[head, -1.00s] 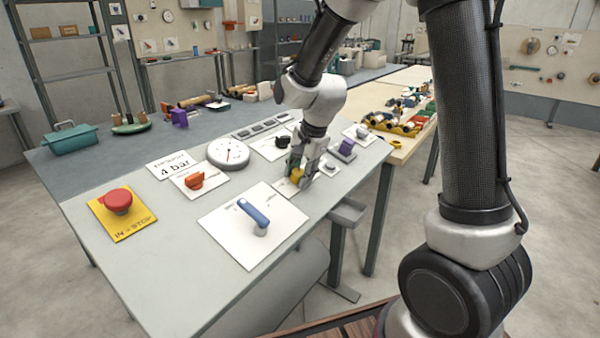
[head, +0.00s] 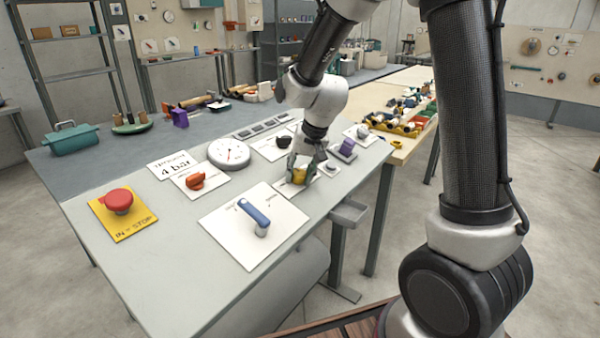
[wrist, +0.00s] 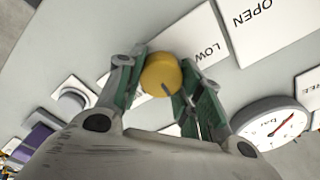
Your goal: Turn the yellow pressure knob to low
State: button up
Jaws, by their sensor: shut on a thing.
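The yellow pressure knob (head: 299,175) is on the panel table, right of the blue lever. In the wrist view the yellow knob (wrist: 160,75) is round, with a short dark pointer mark on its face. My gripper (head: 300,170) is shut on the knob, one green-padded finger on each side; it also shows in the wrist view (wrist: 158,88). A white plate marked LOW (wrist: 207,50) shows beside the knob in the wrist view. The rest of the knob's plate is partly hidden by my fingers.
The blue lever (head: 255,216) on its white plate is close to my gripper. A round gauge (head: 228,153), an orange knob (head: 195,181), a black knob (head: 283,141), a purple switch (head: 347,146) and a red stop button (head: 118,200) also stand on the table.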

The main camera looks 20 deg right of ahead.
jog(key=n, duration=0.4)
jog(key=shift+n, duration=0.3)
jog(key=n, duration=0.3)
jog(key=shift+a+n, duration=0.1)
jog(key=shift+n, duration=0.3)
jog(key=n, duration=0.4)
jog(key=shift+s+a+n, duration=0.1)
jog(key=shift+n, duration=1.8)
jog(key=o, duration=1)
jog(key=shift+o, duration=0.2)
jog(key=shift+r, duration=0.1)
